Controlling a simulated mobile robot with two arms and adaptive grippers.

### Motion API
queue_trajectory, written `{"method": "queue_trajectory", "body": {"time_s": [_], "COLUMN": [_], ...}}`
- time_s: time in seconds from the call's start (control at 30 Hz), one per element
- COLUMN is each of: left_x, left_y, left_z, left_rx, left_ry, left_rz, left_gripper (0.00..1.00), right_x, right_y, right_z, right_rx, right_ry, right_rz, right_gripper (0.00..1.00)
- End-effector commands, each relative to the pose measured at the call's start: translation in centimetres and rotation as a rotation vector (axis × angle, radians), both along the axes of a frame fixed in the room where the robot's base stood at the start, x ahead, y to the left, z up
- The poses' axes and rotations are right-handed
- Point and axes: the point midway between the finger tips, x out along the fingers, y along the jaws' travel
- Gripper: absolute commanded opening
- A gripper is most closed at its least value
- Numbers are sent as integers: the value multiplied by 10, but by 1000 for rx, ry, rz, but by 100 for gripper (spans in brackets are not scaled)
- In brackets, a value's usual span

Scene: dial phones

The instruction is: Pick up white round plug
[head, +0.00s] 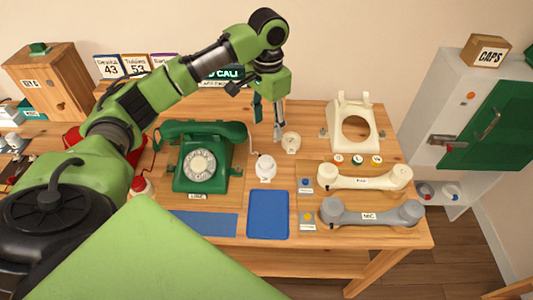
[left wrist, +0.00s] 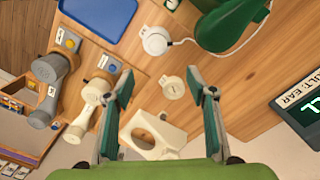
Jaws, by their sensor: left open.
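A cream round piece (head: 291,142) lies on the wooden table, right of the green phone. In the left wrist view this round piece (left wrist: 172,87) shows between my finger lines, apart from both fingers. A white round piece with a cord (head: 265,167) sits closer to the front; it also shows in the left wrist view (left wrist: 155,41). I cannot tell for sure which of the two is the plug. My left gripper (head: 268,127) is open and empty, above the table just left of the cream piece. It also shows in the left wrist view (left wrist: 160,72). My right gripper is not in view.
A green dial phone (head: 205,160) stands to the left. A cream phone shell (head: 354,128) stands back right. A cream handset (head: 365,178) and a grey handset (head: 370,213) lie at the right. A blue mat (head: 268,215) lies bare in front.

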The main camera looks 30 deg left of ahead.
Motion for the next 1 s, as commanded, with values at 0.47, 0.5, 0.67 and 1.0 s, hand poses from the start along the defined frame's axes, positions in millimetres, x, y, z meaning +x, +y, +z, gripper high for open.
{"method": "queue_trajectory", "body": {"time_s": [0.47, 0.5, 0.67, 1.0], "left_x": [-1, -2, -7, -9], "left_y": [0, -1, 0, 0], "left_z": [-75, -77, -94, -129], "left_rx": [1, 1, 2, 2], "left_ry": [1, 1, 3, -2], "left_rz": [-2, -3, -3, -3], "left_gripper": [51, 51, 51, 51], "right_x": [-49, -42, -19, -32], "right_y": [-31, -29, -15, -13], "right_z": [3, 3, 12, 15], "right_rx": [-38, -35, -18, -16], "right_ry": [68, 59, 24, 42], "right_rz": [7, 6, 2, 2], "right_gripper": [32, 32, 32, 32]}}
